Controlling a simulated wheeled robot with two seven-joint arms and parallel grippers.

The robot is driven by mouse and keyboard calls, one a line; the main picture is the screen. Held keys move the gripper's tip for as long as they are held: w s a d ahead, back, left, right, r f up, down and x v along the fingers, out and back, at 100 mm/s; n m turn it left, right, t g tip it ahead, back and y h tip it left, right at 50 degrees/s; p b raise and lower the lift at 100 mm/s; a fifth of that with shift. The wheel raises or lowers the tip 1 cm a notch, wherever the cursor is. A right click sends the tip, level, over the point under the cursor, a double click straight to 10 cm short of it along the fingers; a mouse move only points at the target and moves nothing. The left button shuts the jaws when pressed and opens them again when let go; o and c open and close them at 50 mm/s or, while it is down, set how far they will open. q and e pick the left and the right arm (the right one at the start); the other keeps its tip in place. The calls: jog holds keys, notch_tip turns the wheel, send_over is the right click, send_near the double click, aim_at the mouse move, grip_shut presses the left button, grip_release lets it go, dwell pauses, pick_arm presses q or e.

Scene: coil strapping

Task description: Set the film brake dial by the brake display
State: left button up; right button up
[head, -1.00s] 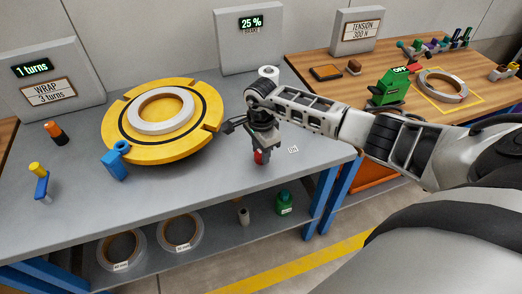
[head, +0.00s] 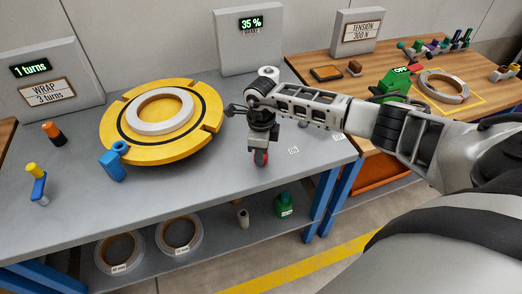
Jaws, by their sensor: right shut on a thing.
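The brake display (head: 250,23) stands at the back of the grey bench and reads 35 % in green; the label under the reading is partly hidden. My right gripper (head: 260,155) points down at the bench's right part and is shut on a small red and dark piece (head: 261,158), which I take to be the film brake dial. The gripper hides most of it, so its pointer and scale cannot be read. My left gripper is not in view.
A yellow turntable (head: 190,145) with a pale coil (head: 163,113) lies left of my right gripper. A blue post (head: 116,165) stands at its front edge. The wrap display (head: 46,82) is at the left. A green tool (head: 393,85) sits on the wooden table.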

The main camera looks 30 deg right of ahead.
jog(key=shift+d, duration=0.1)
dwell(0.4)
jog(key=o, duration=1)
notch_tip(320, 180, up, 16)
jog(key=shift+r+b, duration=0.1)
jog(key=shift+b, duration=0.55)
